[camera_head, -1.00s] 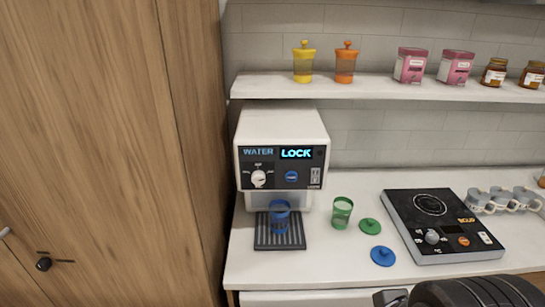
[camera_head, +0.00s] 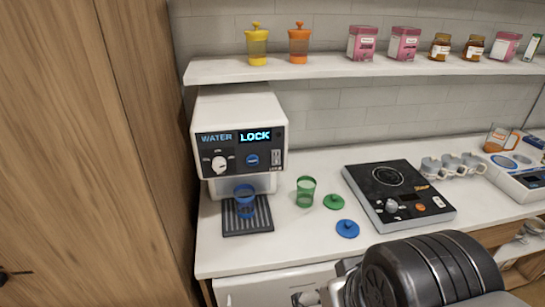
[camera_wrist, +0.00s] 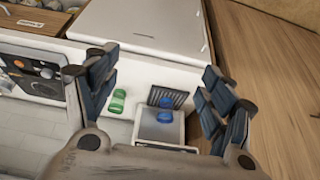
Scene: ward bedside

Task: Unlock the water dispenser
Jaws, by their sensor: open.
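The white water dispenser (camera_head: 238,108) stands on the counter beside the wooden cabinet. Its display (camera_head: 254,136) reads LOCK in lit blue letters. Its black panel has a white knob (camera_head: 219,164) at the left and a blue round button (camera_head: 252,160). A blue cup (camera_head: 244,200) stands on the drip tray (camera_head: 260,219) under the spout. My gripper (camera_wrist: 158,92) is open and empty in the wrist view, its fingers spread wide. The cup (camera_wrist: 165,110) shows between the fingers, some distance away. In the head view my arm is at the bottom right, and the fingertips are not clearly seen.
A green cup (camera_head: 305,192), green lid (camera_head: 334,201) and blue lid (camera_head: 347,228) lie right of the dispenser. An induction cooker (camera_head: 398,195) and several mugs (camera_head: 452,164) are further right. A shelf (camera_head: 350,67) with jars hangs above. The wooden cabinet (camera_head: 90,150) bounds the left.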

